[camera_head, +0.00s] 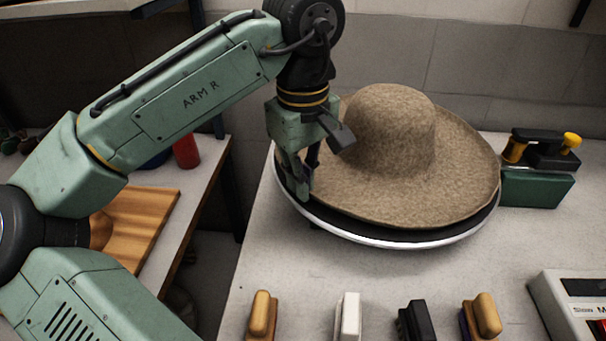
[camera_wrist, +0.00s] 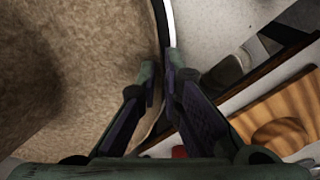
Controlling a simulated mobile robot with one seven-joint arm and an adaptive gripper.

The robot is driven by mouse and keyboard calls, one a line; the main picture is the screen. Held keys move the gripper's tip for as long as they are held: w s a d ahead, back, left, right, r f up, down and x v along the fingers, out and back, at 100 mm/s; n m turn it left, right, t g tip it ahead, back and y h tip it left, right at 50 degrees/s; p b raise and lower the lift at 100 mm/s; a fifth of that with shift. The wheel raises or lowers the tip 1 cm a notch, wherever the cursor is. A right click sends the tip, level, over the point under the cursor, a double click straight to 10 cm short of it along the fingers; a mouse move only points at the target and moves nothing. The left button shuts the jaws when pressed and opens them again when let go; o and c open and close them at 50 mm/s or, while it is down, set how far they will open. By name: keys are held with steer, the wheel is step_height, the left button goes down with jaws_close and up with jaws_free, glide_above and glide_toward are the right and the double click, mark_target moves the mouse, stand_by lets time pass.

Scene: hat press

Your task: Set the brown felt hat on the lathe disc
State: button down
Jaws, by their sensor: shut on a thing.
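The brown felt hat (camera_head: 395,135) sits crown up over the lathe disc (camera_head: 400,240), a dark round plate with a silver rim. The brim covers most of the disc, and a dark crescent of it shows along the front and right. I cannot tell whether the brim rests flat on it everywhere. My gripper (camera_head: 304,190) is at the left edge of the brim, shut on it with the fingers pointing down. In the wrist view the hat (camera_wrist: 75,70) fills the left, and my fingertips (camera_wrist: 161,78) close at the brim's edge beside the disc's silver rim (camera_wrist: 168,18).
A green block with a black and yellow tool (camera_head: 540,165) stands right of the disc. Several brushes (camera_head: 345,315) line the table's front, with a white box (camera_head: 575,300) at the front right. A side table with a wooden board (camera_head: 145,215) and red cup (camera_head: 186,151) stands left across a gap.

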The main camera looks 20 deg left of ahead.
steer(key=c, duration=1.7)
jaws_free()
